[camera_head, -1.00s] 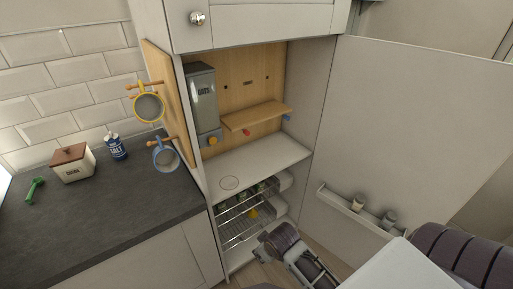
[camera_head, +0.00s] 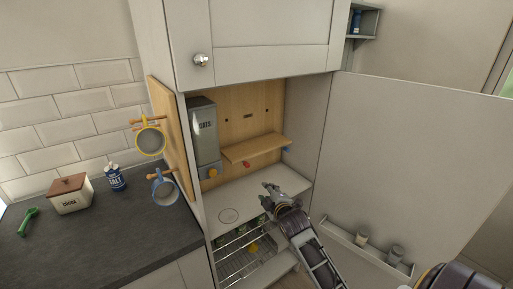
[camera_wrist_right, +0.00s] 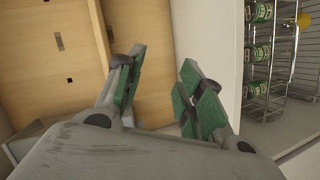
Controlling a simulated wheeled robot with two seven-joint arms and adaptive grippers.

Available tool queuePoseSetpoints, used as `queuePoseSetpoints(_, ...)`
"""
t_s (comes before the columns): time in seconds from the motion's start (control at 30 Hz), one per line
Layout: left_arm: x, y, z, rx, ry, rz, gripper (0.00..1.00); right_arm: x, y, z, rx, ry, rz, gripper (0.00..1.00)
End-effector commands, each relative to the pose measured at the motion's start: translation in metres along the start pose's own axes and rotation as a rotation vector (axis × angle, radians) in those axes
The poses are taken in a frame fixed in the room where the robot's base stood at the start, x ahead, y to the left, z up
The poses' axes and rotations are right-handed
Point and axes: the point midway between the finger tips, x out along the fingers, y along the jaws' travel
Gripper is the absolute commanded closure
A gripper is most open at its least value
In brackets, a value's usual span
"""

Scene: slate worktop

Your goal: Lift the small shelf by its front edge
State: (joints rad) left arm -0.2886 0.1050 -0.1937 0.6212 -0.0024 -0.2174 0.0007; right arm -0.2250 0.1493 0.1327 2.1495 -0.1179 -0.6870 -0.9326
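The small shelf (camera_head: 256,149) is a narrow wooden ledge on the wooden back panel inside the open cupboard. A red peg or knob (camera_head: 246,165) shows just below it. My right gripper (camera_head: 268,189) is in front of the cupboard, below and in front of the shelf, apart from it. My left gripper is not in view.
A grey canister (camera_head: 203,130) stands left of the shelf. The open door (camera_head: 410,170) with a jar ledge bounds the right.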

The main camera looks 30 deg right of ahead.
Motion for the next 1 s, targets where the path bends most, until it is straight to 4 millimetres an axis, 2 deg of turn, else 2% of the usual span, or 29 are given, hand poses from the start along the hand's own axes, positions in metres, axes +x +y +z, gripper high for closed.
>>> queuePoseSetpoints(0.1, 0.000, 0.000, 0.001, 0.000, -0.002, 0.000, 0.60, 0.015, 0.037, 0.003, -0.118, 0.020, 0.117, 0.62)
queuePoseSetpoints(0.2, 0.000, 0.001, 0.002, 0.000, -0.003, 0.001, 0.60, 0.022, 0.062, 0.006, -0.206, 0.027, 0.200, 0.62)
queuePoseSetpoints(0.37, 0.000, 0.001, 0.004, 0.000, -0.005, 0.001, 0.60, 0.027, 0.088, 0.008, -0.299, 0.028, 0.286, 0.62)
queuePoseSetpoints(0.5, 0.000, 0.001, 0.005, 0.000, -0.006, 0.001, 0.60, 0.028, 0.096, 0.009, -0.329, 0.026, 0.314, 0.62)
queuePoseSetpoints(1.0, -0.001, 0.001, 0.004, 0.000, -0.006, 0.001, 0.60, 0.033, 0.098, 0.008, -0.329, 0.027, 0.315, 0.62)
